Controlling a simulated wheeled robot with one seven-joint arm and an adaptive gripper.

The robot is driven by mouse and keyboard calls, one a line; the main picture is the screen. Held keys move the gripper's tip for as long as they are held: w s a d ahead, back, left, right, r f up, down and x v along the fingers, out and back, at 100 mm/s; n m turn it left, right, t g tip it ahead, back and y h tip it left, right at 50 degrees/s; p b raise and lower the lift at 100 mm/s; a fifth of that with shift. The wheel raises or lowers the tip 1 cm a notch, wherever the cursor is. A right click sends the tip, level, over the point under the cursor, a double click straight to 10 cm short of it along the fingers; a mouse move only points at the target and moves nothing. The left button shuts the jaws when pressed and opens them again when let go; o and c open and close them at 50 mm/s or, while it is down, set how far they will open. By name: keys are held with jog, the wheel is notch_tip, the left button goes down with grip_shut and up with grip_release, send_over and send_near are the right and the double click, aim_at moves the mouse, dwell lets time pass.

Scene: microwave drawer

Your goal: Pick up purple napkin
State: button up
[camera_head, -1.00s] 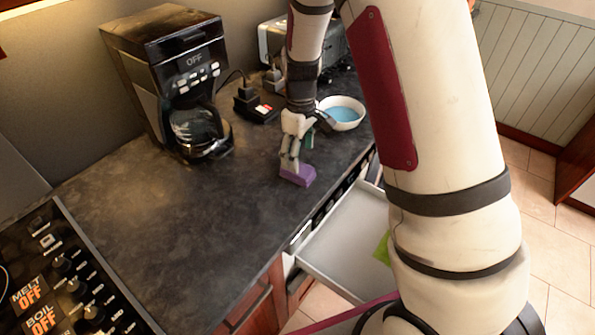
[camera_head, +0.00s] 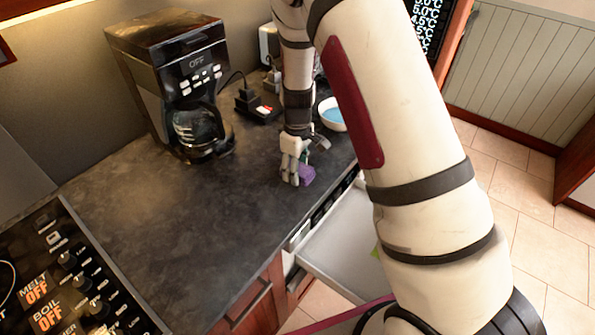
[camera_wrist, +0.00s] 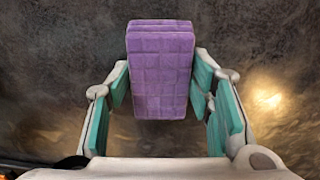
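The purple napkin (camera_head: 307,174) is a folded block on the dark countertop, near its front edge above the open drawer. In the wrist view the napkin (camera_wrist: 160,75) stands between the two fingers, with its near end inside the opening. My gripper (camera_head: 296,180) points down at the napkin in the head view and hides part of it. In the wrist view my gripper (camera_wrist: 160,92) is open, with teal pads on either side of the napkin. Small gaps show along the napkin's sides, and neither finger clearly presses on it.
A coffee maker (camera_head: 172,80) with a glass pot stands to the left. A white bowl with blue inside (camera_head: 333,114) is behind the gripper. An open drawer (camera_head: 340,250) juts out below the counter edge. A stove panel (camera_head: 75,275) is at the lower left.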

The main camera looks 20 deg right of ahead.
jog(key=c, duration=0.3)
jog(key=shift+r, duration=0.15)
jog(key=shift+r, duration=0.6)
notch_tip(320, 180, up, 2)
jog(key=shift+r+b, duration=0.1)
jog(key=shift+b, duration=0.4)
jog(key=s, duration=0.5)
jog(key=s+r, duration=0.1)
jog(key=s, duration=1)
jog(key=shift+d+r, duration=0.15)
jog(key=shift+d, duration=0.2)
